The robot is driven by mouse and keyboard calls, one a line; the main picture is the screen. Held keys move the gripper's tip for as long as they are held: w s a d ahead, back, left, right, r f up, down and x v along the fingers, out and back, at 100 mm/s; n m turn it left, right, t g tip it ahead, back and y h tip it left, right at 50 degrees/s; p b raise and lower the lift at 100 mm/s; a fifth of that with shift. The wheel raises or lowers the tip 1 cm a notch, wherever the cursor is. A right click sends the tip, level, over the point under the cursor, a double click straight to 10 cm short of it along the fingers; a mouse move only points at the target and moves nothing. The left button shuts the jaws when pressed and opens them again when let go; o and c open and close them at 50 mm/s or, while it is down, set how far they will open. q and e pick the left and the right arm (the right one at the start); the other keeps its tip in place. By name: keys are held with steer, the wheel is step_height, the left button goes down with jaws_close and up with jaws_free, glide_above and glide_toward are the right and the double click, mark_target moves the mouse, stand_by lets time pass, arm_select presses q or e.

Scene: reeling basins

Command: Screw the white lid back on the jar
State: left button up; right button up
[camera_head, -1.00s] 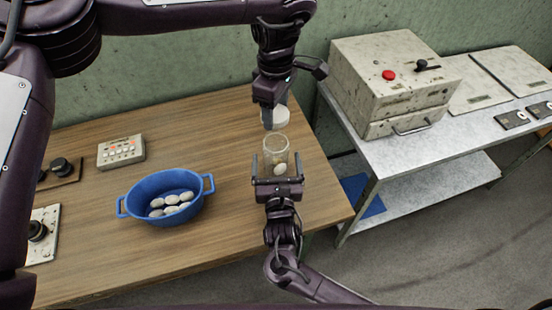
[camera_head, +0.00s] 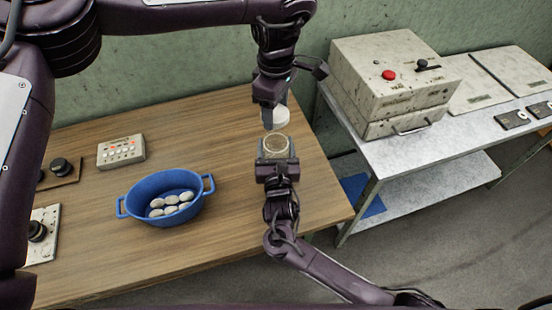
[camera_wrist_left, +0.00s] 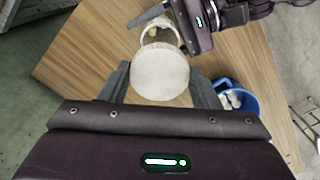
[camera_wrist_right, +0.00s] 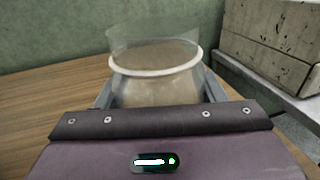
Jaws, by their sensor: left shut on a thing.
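The white lid (camera_head: 279,118) is in the fingers of my left gripper (camera_head: 273,117), which is shut on it. In the left wrist view the round lid (camera_wrist_left: 160,72) sits between both fingertips and covers part of the jar. The clear glass jar (camera_head: 276,146) stands upright and uncovered on the wooden table, just in front of the lid. My right gripper (camera_head: 277,160) is at the jar's near side. In the right wrist view its fingers flank the jar (camera_wrist_right: 155,72), with a cream ring around the glass; whether they press on it cannot be told.
A blue two-handled basin (camera_head: 133,200) with several pale cocoons stands to the left. A button box (camera_head: 121,151) is behind it. A metal side table (camera_head: 405,155) with a speckled machine (camera_head: 390,80) is to the right. The tabletop between basin and jar is clear.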

steer(key=c, duration=0.7)
arm_select(q)
glide_above(277, 134)
steer(key=s, duration=0.3)
steer(key=shift+w+f, duration=0.2)
steer(key=shift+f, duration=2.25)
steer(key=shift+f, duration=0.15)
steer(key=shift+f, duration=0.75)
steer(key=shift+f, duration=0.5)
arm_select(e)
jaws_close()
arm_select(q)
steer(key=m, duration=0.8)
steer(key=shift+m, duration=0.4)
steer(key=shift+s+m, duration=0.15)
steer(key=shift+m, duration=0.35)
